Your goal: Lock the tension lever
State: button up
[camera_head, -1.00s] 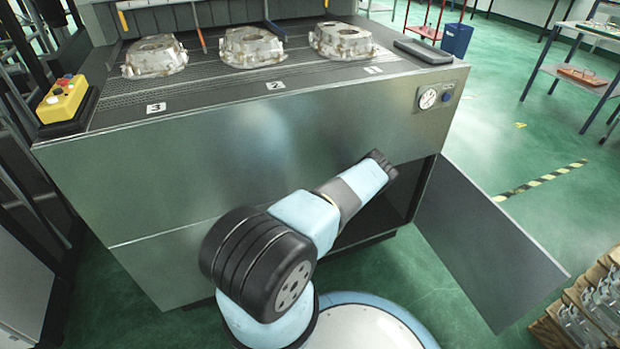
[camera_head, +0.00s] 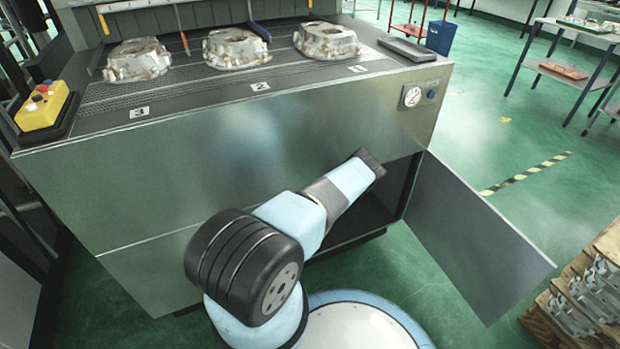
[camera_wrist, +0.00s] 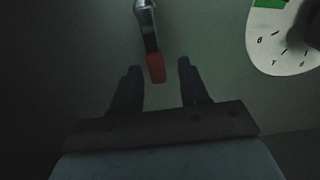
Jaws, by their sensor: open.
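The tension lever (camera_wrist: 150,40) shows in the wrist view as a metal bar with a red grip at its lower end. My gripper (camera_wrist: 159,70) is open. The lever's red end lies between the two dark fingers in the picture, apart from both as far as I can see. How far in depth the fingers are from it I cannot tell. In the head view my arm (camera_head: 325,195) reaches into the dark opening of the grey metal cabinet (camera_head: 240,150), and the lever and fingers are hidden there.
In the wrist view a white dial (camera_wrist: 275,45) with a green sector sits at upper right. The open cabinet door (camera_head: 475,235) stands right of my arm. Several castings (camera_head: 238,48) lie on top. A wooden crate (camera_head: 550,315) of parts stands at lower right.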

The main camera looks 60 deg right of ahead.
jog(key=v, duration=1.4)
dwell(0.4)
